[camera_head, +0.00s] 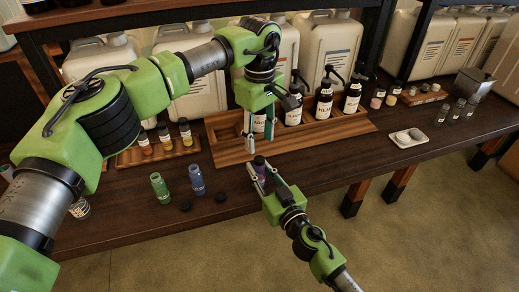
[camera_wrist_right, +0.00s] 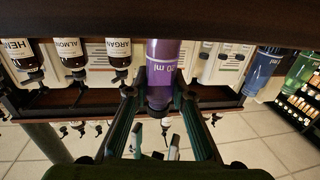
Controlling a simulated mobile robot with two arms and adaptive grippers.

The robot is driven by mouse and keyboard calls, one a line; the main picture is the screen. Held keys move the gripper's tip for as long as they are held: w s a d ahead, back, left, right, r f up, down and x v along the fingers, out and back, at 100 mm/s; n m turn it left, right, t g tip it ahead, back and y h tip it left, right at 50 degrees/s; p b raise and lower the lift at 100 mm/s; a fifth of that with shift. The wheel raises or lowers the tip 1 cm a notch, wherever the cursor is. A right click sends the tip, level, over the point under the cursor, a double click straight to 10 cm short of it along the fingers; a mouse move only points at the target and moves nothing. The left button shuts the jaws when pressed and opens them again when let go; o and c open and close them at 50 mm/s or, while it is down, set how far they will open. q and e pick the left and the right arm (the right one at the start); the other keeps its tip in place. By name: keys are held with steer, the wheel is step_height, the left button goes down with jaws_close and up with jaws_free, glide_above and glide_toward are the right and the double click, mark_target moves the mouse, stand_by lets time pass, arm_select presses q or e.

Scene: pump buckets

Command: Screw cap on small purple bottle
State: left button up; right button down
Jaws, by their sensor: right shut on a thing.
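The small purple bottle (camera_head: 260,172) is held upright over the front edge of the table by my right gripper (camera_head: 268,181), which is shut on it. In the right wrist view the bottle (camera_wrist_right: 163,65) appears upside down with a "20 ml" marking. A dark cap (camera_head: 259,160) shows at its top; I cannot tell how tightly it sits. My left gripper (camera_head: 260,146) points down just above the bottle, with its fingers apart. Its fingertips also show below the bottle in the right wrist view (camera_wrist_right: 156,142).
An open green bottle (camera_head: 160,187) and blue bottle (camera_head: 197,180) stand to the left, with two black caps (camera_head: 185,205) (camera_head: 221,197) lying near them. A wooden tray (camera_head: 325,132) with pump bottles is behind. A white dish (camera_head: 408,138) is at right. The table front between is clear.

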arm_select(q)
step_height(320, 180, up, 6)
steer(key=shift+f, duration=0.2)
arm_select(e)
steer(key=c, duration=1.7)
jaws_free()
